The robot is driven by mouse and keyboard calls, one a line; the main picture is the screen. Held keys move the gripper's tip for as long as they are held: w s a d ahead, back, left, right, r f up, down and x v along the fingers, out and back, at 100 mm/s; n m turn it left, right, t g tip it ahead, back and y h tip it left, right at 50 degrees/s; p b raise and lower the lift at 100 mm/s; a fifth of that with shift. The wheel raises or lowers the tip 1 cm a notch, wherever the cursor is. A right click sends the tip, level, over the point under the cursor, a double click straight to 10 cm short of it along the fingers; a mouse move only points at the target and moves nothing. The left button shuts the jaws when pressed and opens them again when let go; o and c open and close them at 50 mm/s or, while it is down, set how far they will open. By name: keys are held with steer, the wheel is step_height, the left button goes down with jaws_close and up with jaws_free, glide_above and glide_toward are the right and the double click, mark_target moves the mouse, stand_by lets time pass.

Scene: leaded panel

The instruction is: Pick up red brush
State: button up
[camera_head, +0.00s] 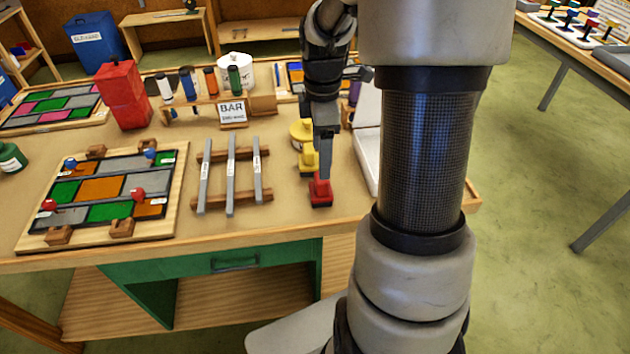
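The red brush (320,193) stands on the table near its front edge, right of the bar rack. My gripper (326,168) points down over it, with a grey finger reaching to the top of the red brush. Only one finger shows clearly, so I cannot tell whether it is open or shut, or whether it touches the brush. A yellow brush (308,160) stands just behind the red one, partly hidden by my gripper.
A rack with several grey bars (230,175) lies to the left. A leaded panel on a wooden board (170,205) is farther left. A yellow pot (299,132) stands behind the brushes. A white tray (366,150) lies to the right, partly hidden by my arm.

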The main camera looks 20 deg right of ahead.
mark_target(321, 188)
step_height(321, 188, down, 8)
steer(key=shift+r+b, duration=0.1)
steer(key=shift+b, duration=0.25)
steer(key=f, duration=0.5)
steer(key=shift+w+d+b, duration=0.15)
steer(key=shift+w+b, duration=0.05)
steer(key=shift+b, duration=0.1)
steer(key=c, duration=1.1)
steer(key=shift+r, duration=0.1)
steer(key=shift+c, duration=0.2)
step_height(321, 188, up, 10)
steer(key=shift+f+p, duration=0.1)
steer(key=shift+p, duration=0.5)
